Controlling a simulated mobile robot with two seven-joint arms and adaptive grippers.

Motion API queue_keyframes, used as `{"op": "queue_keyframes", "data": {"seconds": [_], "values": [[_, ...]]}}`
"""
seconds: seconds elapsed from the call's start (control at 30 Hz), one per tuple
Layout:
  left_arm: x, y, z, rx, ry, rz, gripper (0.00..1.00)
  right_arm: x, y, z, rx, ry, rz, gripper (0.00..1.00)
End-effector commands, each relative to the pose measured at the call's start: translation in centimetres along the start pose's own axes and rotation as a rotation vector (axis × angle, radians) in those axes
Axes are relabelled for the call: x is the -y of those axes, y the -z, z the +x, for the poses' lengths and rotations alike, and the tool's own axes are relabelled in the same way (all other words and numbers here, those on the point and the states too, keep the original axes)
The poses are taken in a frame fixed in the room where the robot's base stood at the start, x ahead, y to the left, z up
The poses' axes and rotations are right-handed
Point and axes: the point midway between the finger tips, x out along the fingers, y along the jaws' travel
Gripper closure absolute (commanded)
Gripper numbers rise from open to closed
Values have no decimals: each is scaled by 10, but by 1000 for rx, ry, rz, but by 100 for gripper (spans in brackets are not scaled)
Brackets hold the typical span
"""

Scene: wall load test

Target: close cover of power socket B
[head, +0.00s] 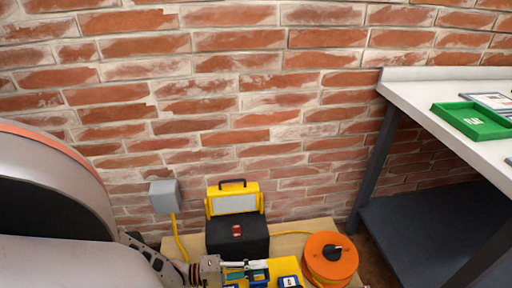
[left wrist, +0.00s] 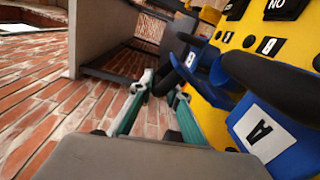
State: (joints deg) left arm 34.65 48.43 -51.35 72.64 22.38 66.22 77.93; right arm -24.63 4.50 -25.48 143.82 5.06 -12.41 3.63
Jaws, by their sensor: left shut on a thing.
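The yellow power box (head: 262,284) is at the bottom of the head view, cut by the frame; its yellow face (left wrist: 285,50) fills the right of the left wrist view. My left gripper (head: 262,269), also in the left wrist view (left wrist: 164,88), is shut on a dark part beside that farther cover. My right gripper is out of view.
A yellow work lamp (head: 234,200) and a black case with a red switch (head: 236,232) stand behind the box. An orange cable reel (head: 330,259) is to its right. A grey wall socket (head: 164,197) and a workbench (head: 440,105) flank them.

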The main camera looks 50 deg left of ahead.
Motion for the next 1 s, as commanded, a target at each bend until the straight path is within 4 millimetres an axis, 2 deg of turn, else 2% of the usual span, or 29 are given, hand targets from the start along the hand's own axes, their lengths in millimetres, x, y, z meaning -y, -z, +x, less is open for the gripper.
{"op": "queue_keyframes", "data": {"seconds": [0.03,0.5,0.53,0.57,1.0], "values": [[-10,-1,4,2,-24,2,100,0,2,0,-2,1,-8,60],[-8,-4,4,4,-22,16,100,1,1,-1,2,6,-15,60],[-8,-4,4,4,-22,16,79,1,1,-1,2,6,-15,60],[-8,-4,4,4,-21,16,72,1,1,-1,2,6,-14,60],[-3,-3,0,2,-10,18,72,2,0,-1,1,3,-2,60]]}}
